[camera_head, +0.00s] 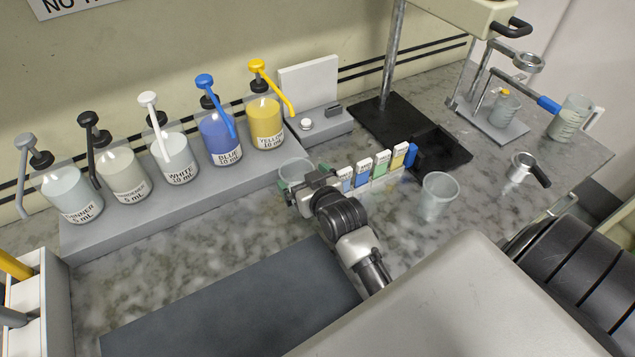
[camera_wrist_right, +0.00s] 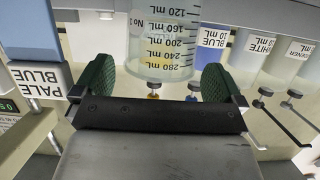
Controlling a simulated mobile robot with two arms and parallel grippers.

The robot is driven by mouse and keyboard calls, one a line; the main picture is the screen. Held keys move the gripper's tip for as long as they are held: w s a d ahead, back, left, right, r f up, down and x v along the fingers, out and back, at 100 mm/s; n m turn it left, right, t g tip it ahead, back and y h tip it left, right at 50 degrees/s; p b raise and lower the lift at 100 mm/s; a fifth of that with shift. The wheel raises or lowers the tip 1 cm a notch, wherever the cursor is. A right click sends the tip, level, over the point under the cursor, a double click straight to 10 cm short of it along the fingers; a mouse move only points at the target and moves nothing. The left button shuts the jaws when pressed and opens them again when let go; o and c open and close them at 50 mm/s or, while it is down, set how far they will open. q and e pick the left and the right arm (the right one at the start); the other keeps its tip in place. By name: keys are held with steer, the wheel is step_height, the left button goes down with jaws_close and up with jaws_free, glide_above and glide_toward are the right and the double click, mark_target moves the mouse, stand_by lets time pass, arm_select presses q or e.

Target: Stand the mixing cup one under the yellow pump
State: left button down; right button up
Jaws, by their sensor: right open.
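A clear mixing cup (camera_head: 295,168) stands on the counter at the front edge of the pump ledge, in front of the yellow pump bottle (camera_head: 265,123). My right gripper (camera_head: 309,187) is open close to this cup and hides part of it. In the right wrist view the cup (camera_wrist_right: 163,40), with mL marks, shows between the green fingers (camera_wrist_right: 156,78); gaps show on both sides. Yellow shows through the cup wall. A second clear cup (camera_head: 438,198) stands to the right. My left gripper is out of view.
The grey ledge (camera_head: 150,218) bears several pump bottles, with the blue one (camera_head: 221,137) left of yellow. Small labelled blocks (camera_head: 380,168) stand just right of my gripper. A black stand base (camera_head: 385,119) is behind them. A dark mat (camera_head: 230,305) lies in front.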

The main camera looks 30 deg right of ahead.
steer(key=b+v, duration=0.1)
steer(key=v, duration=0.8)
